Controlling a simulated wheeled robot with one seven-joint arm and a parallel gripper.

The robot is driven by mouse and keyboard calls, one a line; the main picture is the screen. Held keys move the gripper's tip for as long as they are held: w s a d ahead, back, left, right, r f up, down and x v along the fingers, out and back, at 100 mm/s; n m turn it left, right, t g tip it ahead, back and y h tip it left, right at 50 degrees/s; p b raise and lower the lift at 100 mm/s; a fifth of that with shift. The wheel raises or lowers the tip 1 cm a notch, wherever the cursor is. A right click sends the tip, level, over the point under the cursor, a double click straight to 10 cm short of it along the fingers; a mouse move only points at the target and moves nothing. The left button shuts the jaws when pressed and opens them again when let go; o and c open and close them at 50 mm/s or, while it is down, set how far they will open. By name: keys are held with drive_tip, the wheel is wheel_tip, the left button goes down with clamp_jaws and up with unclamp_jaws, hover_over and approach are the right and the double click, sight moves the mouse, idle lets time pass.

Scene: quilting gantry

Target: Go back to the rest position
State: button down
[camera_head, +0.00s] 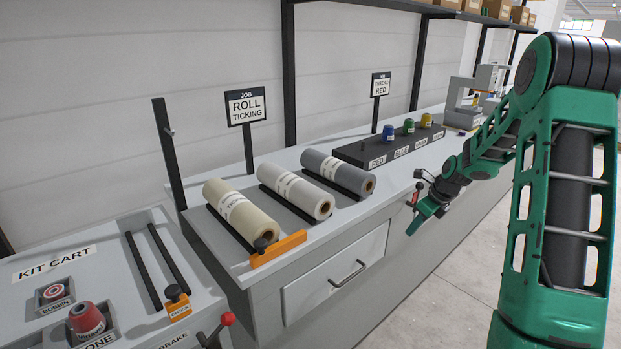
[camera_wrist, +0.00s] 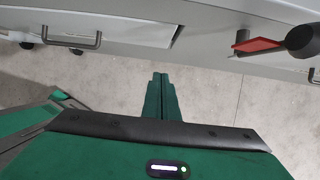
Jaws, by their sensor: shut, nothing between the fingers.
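My gripper (camera_head: 421,215) hangs in front of the bench front, to the right of the drawer and below the bench top. Its green fingers show in the wrist view (camera_wrist: 161,92), pressed together with nothing between them, over the bare floor. My green arm reaches from the right side of the head view to the gripper. The gripper looks clear of the bench, but the exact gap to a red-tipped part (camera_wrist: 258,45) near the bench front cannot be told.
The bench holds cream (camera_head: 247,222), white (camera_head: 306,196) and grey (camera_head: 347,175) rolls. Blue, green and yellow spools stand on a black rack (camera_head: 347,152). A kit cart (camera_head: 100,248) with a red cone (camera_head: 86,317) is at left. Floor (camera_head: 452,275) before the bench is clear.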

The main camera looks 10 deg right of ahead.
drive_tip(key=s+a+r+n+g+h, duration=0.1)
drive_tip(key=s+a+r+n, duration=0.2)
drive_tip(key=s+r+n, duration=0.55)
drive_tip(key=s+a+r+n+g+h, duration=0.15)
drive_tip(key=s+r+n, duration=0.3)
drive_tip(key=s, duration=0.75)
drive_tip(key=s+a+n, duration=0.3)
drive_tip(key=s+n, duration=0.2)
drive_tip(key=s, duration=0.5)
drive_tip(key=s+a+r+n+g, duration=0.1)
drive_tip(key=s+a+n, duration=0.2)
drive_tip(key=s+n, duration=0.3)
drive_tip(key=s, duration=0.3)
drive_tip(key=shift+s+a+r+y, duration=0.15)
drive_tip(key=shift+s+a+y, duration=0.15)
drive_tip(key=shift+s+y, duration=0.05)
